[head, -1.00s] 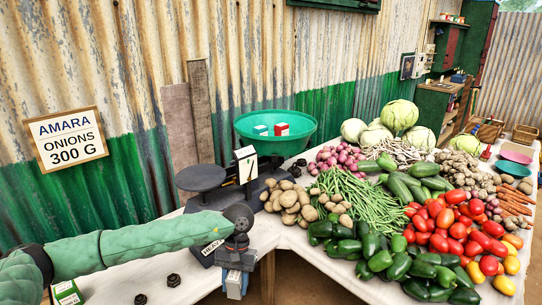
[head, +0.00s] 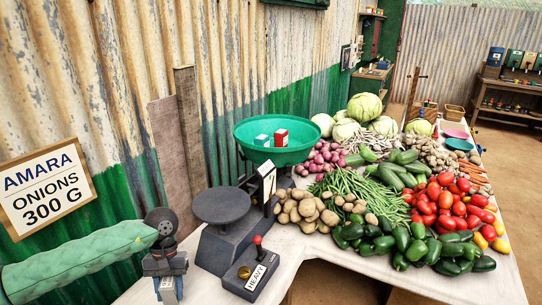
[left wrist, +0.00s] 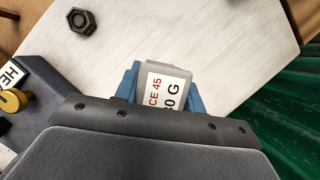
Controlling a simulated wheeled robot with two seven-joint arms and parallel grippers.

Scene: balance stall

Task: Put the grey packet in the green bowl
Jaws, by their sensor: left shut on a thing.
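My left gripper (head: 168,290) is left of the scale, low over the near left part of the table. In the left wrist view its blue fingers (left wrist: 130,82) are shut on the grey packet (left wrist: 148,72), which has a white label with red and black print. The green bowl (head: 262,156) sits on the far side of the scale, up and to the right of the gripper. It holds a red-and-white box (head: 280,138) and a white-and-teal box (head: 262,140). My right gripper is not in view.
The dark balance scale (head: 225,243) with its flat pan (head: 220,205) stands between gripper and bowl. A lever box marked HEAVY (head: 248,275) is in front. A dark hex nut (left wrist: 82,20) lies on the table. Potatoes (head: 305,210) and other vegetables crowd the right.

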